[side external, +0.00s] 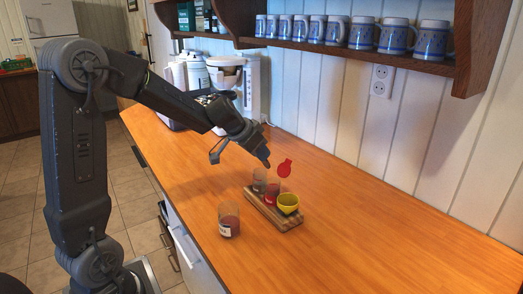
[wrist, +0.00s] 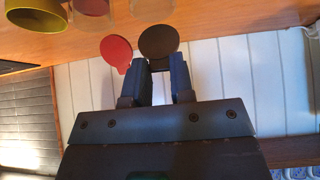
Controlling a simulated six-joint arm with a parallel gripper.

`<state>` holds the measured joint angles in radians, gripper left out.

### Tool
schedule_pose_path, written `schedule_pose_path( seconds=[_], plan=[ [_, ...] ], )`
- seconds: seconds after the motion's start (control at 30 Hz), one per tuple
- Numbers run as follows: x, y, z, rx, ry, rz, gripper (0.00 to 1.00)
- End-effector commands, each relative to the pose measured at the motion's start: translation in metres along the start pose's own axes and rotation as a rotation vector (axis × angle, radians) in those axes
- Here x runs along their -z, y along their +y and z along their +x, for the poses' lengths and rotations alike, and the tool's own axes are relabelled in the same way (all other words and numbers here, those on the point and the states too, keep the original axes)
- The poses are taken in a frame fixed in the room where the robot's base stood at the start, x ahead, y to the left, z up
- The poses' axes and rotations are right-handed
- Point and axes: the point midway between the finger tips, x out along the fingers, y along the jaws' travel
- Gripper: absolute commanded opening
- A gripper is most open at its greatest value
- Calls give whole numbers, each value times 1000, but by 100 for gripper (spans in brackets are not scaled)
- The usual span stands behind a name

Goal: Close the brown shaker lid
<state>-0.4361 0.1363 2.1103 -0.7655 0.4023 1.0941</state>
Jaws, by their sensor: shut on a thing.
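The brown shaker lid (wrist: 159,40) is a dark round disc, standing open in the wrist view. My gripper (wrist: 159,68) is shut on the near edge of this lid; the fingers partly hide that edge. In the side view my gripper (side external: 264,160) is above the back of the wooden tray (side external: 270,216), and the brown lid cannot be made out there. The shaker (side external: 259,182) below my gripper is clear-walled and partly hidden by its neighbours. I cannot tell its contents.
A red lid (side external: 285,168) stands open beside my gripper, above a red shaker (side external: 272,195). A yellow shaker (side external: 288,203) is at the tray's right. A separate glass (side external: 228,220) stands left of the tray. The counter to the right is clear.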

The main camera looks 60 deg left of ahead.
Motion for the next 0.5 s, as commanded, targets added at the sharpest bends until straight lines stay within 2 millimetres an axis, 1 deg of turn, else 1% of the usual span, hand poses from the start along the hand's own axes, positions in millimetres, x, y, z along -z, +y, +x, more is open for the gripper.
schedule_pose_path(
  seconds=[0.43, 0.47, 0.5],
  plan=[
    [-3, -2, -1, 9, 16, -1, 0],
    [-3, -2, 0, 9, 16, -1, 24],
    [-3, -2, 0, 9, 16, -1, 28]
  ],
)
